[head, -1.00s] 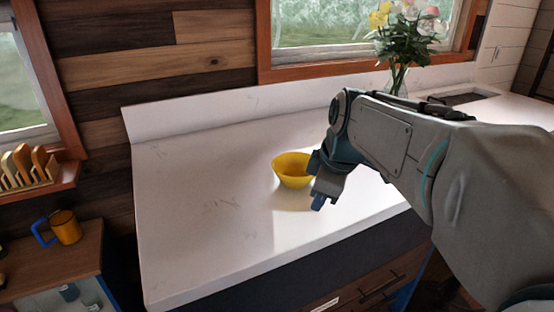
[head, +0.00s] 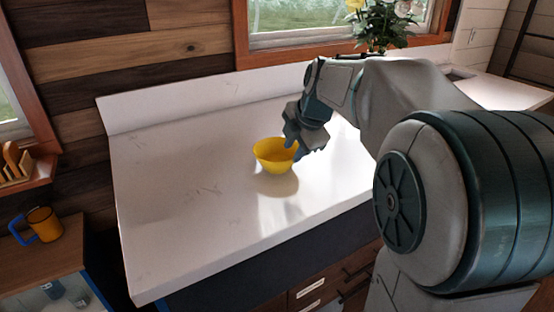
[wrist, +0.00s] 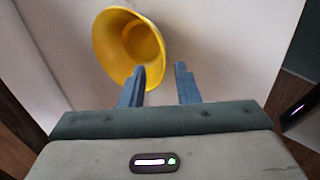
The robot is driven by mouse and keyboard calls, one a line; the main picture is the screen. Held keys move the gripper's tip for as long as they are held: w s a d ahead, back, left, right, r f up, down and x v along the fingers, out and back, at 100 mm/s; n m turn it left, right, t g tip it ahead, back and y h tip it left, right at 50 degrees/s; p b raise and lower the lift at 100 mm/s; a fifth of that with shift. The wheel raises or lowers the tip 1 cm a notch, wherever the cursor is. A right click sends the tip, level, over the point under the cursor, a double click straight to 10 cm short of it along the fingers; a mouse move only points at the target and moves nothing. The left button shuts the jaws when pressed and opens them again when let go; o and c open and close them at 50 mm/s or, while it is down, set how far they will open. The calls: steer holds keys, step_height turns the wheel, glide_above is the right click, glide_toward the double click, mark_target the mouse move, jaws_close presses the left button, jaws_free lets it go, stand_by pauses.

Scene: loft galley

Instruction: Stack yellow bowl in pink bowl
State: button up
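I cannot tell whether a finger touches the bowl. No pink bowl shows in either view.
The white counter (head: 180,200) is bare to the left of the bowl. A flower bouquet (head: 385,22) stands at the back by the window. An orange mug with a blue handle (head: 43,224) is on a lower wooden surface at left. Drawers are under the counter.

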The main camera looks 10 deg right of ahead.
mark_target(289, 162)
steer(key=x, duration=0.6)
steer(key=shift+f+p, duration=0.35)
steer(key=shift+p, duration=0.05)
steer(key=shift+s, duration=0.1)
jaws_close()
